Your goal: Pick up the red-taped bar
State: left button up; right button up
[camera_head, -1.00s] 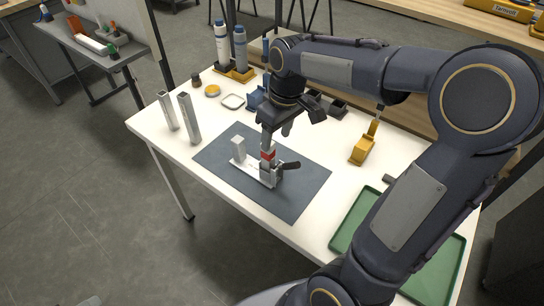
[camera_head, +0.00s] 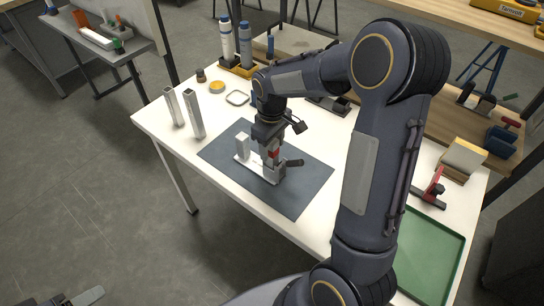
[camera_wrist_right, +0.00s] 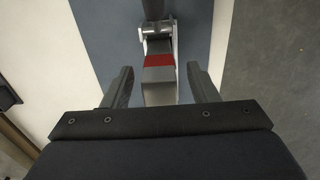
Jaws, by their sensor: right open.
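The red-taped bar (camera_head: 274,154) stands upright in a small metal fixture (camera_head: 255,167) on the dark mat. Its grey end and red band (camera_wrist_right: 159,62) show in the right wrist view. My right gripper (camera_head: 270,142) is over the bar from above. In the wrist view its open fingers (camera_wrist_right: 160,72) lie on either side of the bar, with a gap on both sides. The fixture has a light upright block (camera_head: 243,146) and a dark handle (camera_head: 293,163). Part of what looks like my left gripper (camera_head: 82,298) shows at the bottom left edge; its jaws are unclear.
The dark mat (camera_head: 310,185) has free room around the fixture.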

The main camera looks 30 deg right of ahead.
jog(key=shift+c, duration=0.2)
grip_shut()
